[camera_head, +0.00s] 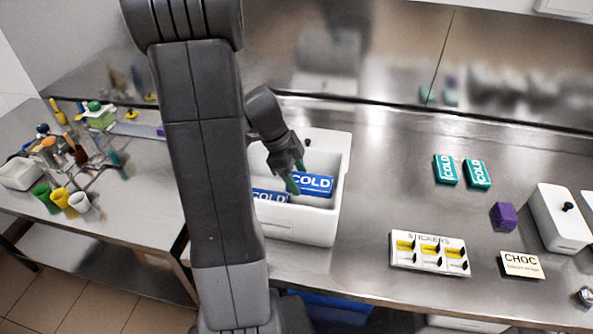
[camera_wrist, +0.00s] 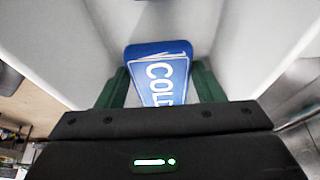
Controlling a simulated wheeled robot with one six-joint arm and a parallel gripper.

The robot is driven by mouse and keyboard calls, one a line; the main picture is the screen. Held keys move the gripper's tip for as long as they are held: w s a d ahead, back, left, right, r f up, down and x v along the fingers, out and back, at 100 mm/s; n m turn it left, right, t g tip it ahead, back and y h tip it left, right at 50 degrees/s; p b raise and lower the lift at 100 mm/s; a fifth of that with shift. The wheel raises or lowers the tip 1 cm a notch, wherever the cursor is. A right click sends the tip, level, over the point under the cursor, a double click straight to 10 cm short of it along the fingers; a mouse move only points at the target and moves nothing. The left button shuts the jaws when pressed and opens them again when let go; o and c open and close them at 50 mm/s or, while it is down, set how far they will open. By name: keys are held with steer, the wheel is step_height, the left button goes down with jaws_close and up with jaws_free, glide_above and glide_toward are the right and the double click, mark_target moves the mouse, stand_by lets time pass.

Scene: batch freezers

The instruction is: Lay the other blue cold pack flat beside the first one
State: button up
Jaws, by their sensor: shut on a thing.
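A white open bin (camera_head: 341,187) stands on the steel counter, left of the picture's middle. Inside it are two blue packs lettered COLD. One blue cold pack (camera_head: 316,185) is at my gripper's green fingers (camera_head: 297,176), toward the back. The other blue cold pack (camera_head: 268,196) is nearer the front left, partly hidden by my arm. In the wrist view my gripper (camera_wrist: 160,92) is shut on a blue cold pack (camera_wrist: 158,72), with a green finger on each side. The bin's white walls (camera_wrist: 250,45) rise around it. Whether the held pack touches the bin floor is unclear.
Two teal COLD packs (camera_head: 445,169) (camera_head: 477,174) lie on the counter at right. A sticker tray (camera_head: 430,266), a purple cube (camera_head: 504,217), a CHOC card (camera_head: 522,266) and a white lidded box (camera_head: 562,222) stand nearby. Cups (camera_head: 60,198) crowd the left counter. Counter right of the bin is clear.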

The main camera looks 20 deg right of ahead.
steer(key=shift+f+b, duration=1.3)
steer(key=shift+f, duration=1.75)
steer(key=o, duration=1.5)
steer(key=shift+c, duration=0.2)
step_height(320, 180, up, 17)
steer(key=p, duration=0.9)
step_height(320, 180, down, 9)
steer(key=b, duration=0.5)
steer(key=shift+r, duration=0.15)
steer(key=shift+r, duration=0.2)
